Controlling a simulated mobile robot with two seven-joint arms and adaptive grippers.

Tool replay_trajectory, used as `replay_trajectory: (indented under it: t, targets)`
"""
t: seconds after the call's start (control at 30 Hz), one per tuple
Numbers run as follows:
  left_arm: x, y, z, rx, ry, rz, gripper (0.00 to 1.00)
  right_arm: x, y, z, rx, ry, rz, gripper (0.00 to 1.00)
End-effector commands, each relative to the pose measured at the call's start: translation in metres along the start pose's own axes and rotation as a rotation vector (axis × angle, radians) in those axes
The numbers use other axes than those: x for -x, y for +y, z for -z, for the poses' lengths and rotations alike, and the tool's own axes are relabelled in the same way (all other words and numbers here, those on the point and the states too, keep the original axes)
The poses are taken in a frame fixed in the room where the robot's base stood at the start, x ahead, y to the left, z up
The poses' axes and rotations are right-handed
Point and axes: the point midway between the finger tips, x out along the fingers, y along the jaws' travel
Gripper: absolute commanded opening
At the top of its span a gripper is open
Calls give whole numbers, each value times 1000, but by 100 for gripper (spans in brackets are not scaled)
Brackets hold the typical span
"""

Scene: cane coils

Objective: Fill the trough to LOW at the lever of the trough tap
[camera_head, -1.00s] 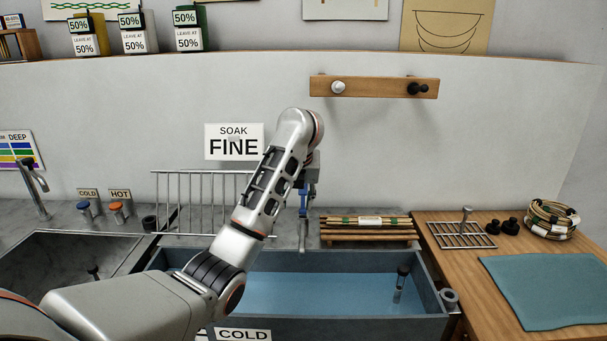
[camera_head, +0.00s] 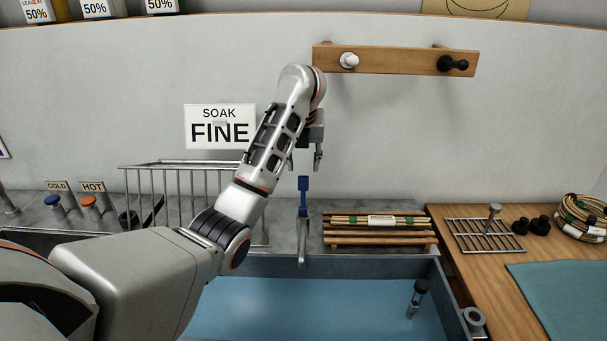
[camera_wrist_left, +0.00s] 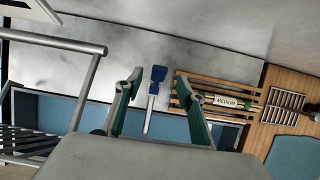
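The trough tap (camera_head: 303,235) stands behind the grey trough (camera_head: 390,268), its upright blue lever (camera_head: 304,188) on top; the lever also shows in the left wrist view (camera_wrist_left: 158,74). Blue water (camera_head: 300,308) lies in the trough below the rim. I see no clear stream at the spout. A black-topped clear tube (camera_head: 416,300) stands in the water; its markings are too small to read. My left gripper (camera_head: 318,158) is above the lever, apart from it. In the left wrist view its fingers (camera_wrist_left: 162,105) are spread and empty. My right gripper is out of view.
A wire rack (camera_head: 150,190) stands left of the tap. A slatted stand (camera_head: 380,240) with cane lies right of it. COLD and HOT knobs (camera_head: 89,203) are at the left. A peg rail (camera_head: 395,60) hangs above. The wooden counter (camera_head: 485,290) is at the right.

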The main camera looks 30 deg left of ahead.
Motion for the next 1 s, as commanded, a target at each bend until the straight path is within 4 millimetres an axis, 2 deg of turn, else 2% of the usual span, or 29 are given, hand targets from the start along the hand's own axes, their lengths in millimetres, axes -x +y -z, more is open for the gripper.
replay_trajectory:
  t: [0.4, 0.6, 0.87, 1.0]
  targets:
    - [-55, 0, 1, 0, 3, 1, 39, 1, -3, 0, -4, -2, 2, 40]
    - [-66, 0, 0, 1, 1, 2, 39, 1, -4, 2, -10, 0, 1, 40]
    - [-67, 0, 0, 1, 0, 2, 39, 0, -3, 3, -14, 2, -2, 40]
    - [-67, 0, 0, 1, 0, 2, 5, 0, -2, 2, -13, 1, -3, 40]
